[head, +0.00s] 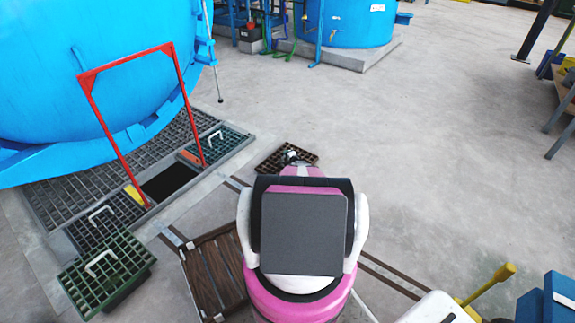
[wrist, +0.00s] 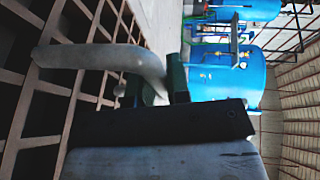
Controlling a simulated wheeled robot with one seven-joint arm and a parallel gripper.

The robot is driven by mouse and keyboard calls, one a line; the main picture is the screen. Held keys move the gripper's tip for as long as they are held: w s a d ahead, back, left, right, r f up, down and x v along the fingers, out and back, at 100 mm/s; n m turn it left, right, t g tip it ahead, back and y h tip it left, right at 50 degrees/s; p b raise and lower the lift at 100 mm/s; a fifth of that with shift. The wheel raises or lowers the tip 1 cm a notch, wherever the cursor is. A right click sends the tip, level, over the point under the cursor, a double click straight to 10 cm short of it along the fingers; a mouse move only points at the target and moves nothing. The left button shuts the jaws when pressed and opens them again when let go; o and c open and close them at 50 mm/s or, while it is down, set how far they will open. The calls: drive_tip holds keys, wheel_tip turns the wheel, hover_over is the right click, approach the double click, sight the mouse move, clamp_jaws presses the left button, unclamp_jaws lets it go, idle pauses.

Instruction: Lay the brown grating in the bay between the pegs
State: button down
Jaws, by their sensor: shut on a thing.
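The brown grating (head: 270,161) is in the head view, just beyond my arm, partly hidden by it. My gripper (head: 292,156) is shut on its pale bent handle, which shows large in the wrist view (wrist: 100,58). The grating's bars (wrist: 38,100) fill the left of that view. Whether it touches the floor is unclear. The bay (head: 169,182) is a dark rectangular opening beneath a red frame (head: 124,62), left of my gripper and apart from the grating. A yellow piece (head: 134,194) and an orange piece (head: 190,156) stand at its ends; I cannot tell if these are the pegs.
Handled gratings lie beside the bay, one dark (head: 90,229) and one green-grey (head: 222,142). A green grating block (head: 104,270) stands nearer. A brown slatted panel (head: 212,268) lies beside my arm. A blue vessel (head: 90,70) overhangs the far side.

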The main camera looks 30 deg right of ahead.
drive_tip(key=shift+r, duration=0.15)
drive_tip(key=shift+r, duration=1.7)
drive_tip(key=s+a+r, duration=0.2)
drive_tip(key=a+r, duration=0.5)
drive_tip(key=a, duration=0.4)
drive_tip(key=shift+a+r, duration=0.25)
drive_tip(key=shift+w, duration=0.1)
drive_tip(key=w+a+r+n+y, duration=0.1)
drive_tip(key=w+a+r, duration=0.1)
drive_tip(key=a+r, duration=0.85)
drive_tip(key=w+a+r+n+y, duration=0.15)
drive_tip(key=a+r, duration=0.35)
drive_tip(key=r, duration=1.1)
drive_tip(key=w+a+r+n+y, duration=0.1)
drive_tip(key=w+a+r, duration=0.2)
drive_tip(key=a+r, duration=0.8)
drive_tip(key=s+a+r+m+h, duration=0.1)
drive_tip(key=s+a+r, duration=0.4)
drive_tip(key=r, duration=0.9)
drive_tip(key=s+a+r+m+h, duration=0.1)
drive_tip(key=s+a+r, duration=0.4)
drive_tip(key=r, duration=0.9)
drive_tip(key=s+a+r+m+h, duration=0.1)
drive_tip(key=s+a+r, duration=0.4)
drive_tip(key=r, duration=1)
drive_tip(key=shift+s+a, duration=0.4)
drive_tip(key=shift+a, duration=0.2)
